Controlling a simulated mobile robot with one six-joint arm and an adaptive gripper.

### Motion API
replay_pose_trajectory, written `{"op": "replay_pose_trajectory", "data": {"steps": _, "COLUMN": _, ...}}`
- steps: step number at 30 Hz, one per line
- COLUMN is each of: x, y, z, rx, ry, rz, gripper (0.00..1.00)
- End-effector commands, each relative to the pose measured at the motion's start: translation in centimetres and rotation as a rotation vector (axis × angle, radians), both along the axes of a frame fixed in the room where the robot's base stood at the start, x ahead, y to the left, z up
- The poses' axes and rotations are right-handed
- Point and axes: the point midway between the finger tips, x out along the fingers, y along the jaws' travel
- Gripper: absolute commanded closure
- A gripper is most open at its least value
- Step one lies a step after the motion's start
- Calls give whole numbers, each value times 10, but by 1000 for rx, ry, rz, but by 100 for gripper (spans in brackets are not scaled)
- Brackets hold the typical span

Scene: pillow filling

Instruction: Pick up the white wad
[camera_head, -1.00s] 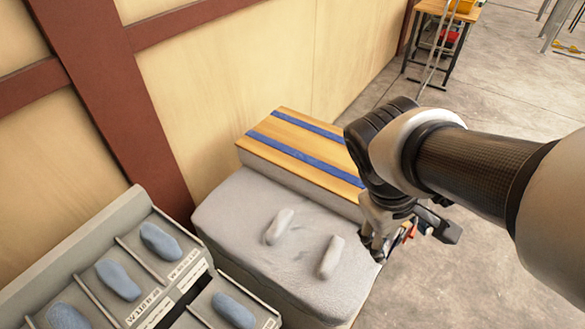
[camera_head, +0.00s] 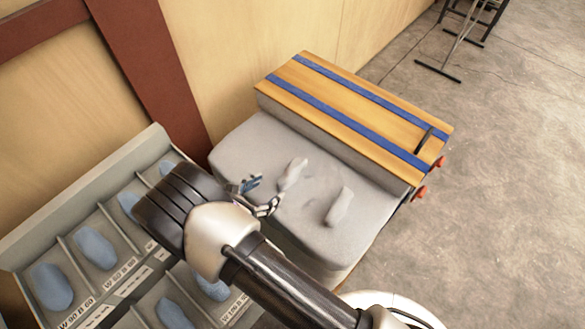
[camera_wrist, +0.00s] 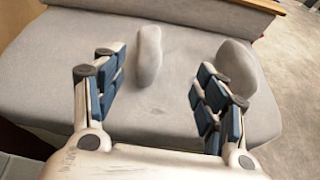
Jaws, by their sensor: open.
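Two white wads lie on the grey cushion top. The left wad (camera_head: 293,173) is long and thin; in the wrist view it (camera_wrist: 149,55) lies ahead, between the lines of the two fingers. The right wad (camera_head: 339,207) also shows in the wrist view (camera_wrist: 238,66), just beyond the right finger, which overlaps its lower edge. My gripper (camera_head: 258,196) is open and empty, just left of the left wad in the head view. In the wrist view the blue-padded fingers (camera_wrist: 160,90) are spread wide. I cannot tell the exact height above the cushion.
The grey cushion (camera_head: 254,143) adjoins a wooden board (camera_head: 350,105) with two blue stripes and red knobs at its right. A grey compartment tray (camera_head: 88,192) with several blue wads stands at left.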

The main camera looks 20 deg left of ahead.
Motion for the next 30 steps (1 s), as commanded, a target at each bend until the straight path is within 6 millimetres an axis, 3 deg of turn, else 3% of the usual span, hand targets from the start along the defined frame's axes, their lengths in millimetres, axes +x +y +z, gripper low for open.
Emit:
{"op": "replay_pose_trajectory", "data": {"steps": 3, "x": -12, "y": 10, "z": -20, "rx": -44, "ry": -4, "rz": 78, "gripper": 34}}
{"op": "replay_pose_trajectory", "data": {"steps": 7, "x": -7, "y": 11, "z": -30, "rx": -56, "ry": -6, "rz": 101, "gripper": 34}}
{"op": "replay_pose_trajectory", "data": {"steps": 21, "x": 77, "y": -18, "z": -67, "rx": -55, "ry": -5, "rz": 98, "gripper": 34}}
{"op": "replay_pose_trajectory", "data": {"steps": 30, "x": 99, "y": -25, "z": -75, "rx": -55, "ry": -6, "rz": 99, "gripper": 34}}
